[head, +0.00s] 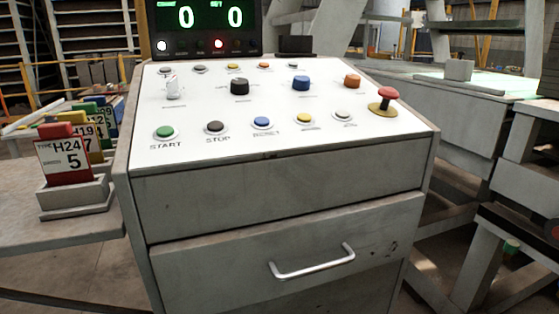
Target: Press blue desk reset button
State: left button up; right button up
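The blue reset button (262,122) sits in the front row of the white desk panel (210,112), with the label RESET below it. It lies between the dark grey STOP button (215,127) on its left and a yellow button (305,119) on its right. A larger blue knob (301,83) stands farther back on the same panel. Neither of my grippers shows in the head view. Nothing covers the reset button.
A green START button (165,132), a black knob (239,86), an orange knob (352,81) and a red mushroom button (388,94) also stand on the panel. A display (208,25) reads 0 and 0 behind it. Tag holders (70,175) stand left. A drawer handle (312,263) sticks out in front.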

aim_at(260, 121)
jog(key=k+j+z, duration=0.15)
jog(key=k+j, duration=0.5)
jog(key=k+j+z, duration=0.2)
jog(key=k+j, duration=0.35)
jog(key=k, duration=0.15)
